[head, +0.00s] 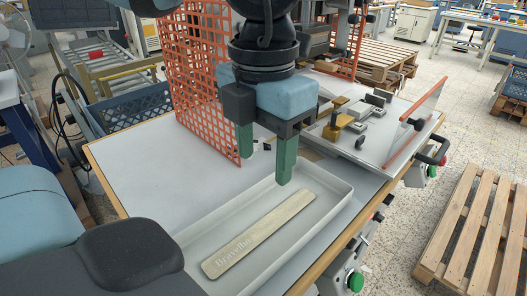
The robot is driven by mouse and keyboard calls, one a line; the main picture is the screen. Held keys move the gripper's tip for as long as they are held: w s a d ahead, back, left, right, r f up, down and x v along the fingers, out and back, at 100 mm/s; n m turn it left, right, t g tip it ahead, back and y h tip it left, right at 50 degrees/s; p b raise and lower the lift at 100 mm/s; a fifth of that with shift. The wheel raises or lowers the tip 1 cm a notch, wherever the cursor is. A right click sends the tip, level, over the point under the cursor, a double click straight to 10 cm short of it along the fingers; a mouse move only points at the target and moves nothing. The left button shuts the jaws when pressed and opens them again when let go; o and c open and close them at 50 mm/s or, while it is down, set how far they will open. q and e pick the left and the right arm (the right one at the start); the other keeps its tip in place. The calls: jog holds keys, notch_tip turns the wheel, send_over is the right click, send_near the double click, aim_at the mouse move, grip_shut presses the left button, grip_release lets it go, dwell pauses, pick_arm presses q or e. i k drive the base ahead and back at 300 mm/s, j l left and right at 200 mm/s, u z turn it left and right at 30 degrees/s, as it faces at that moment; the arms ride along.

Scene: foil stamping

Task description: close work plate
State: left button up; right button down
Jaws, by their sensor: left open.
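The likely work plate is a flat grey plate (376,150) of the stamping machine, right of centre, with brass-coloured and grey fixtures (350,117) on it. A clear panel with an orange edge (414,125) stands tilted along its right side. A black handle (436,153) sits at its front right. My left gripper (266,162) points down with its green fingers apart and nothing between them. It is over the table left of the plate, near the back edge of the tray, and appears not to touch the plate. My right gripper is not in view.
A white tray (329,197) on the table (140,165) holds a pale engraved wooden strip (258,234). An orange mesh guard (205,85) stands behind my gripper. A wooden pallet (478,230) lies on the floor at right.

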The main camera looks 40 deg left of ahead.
aim_at(380, 127)
jog(key=k, duration=1)
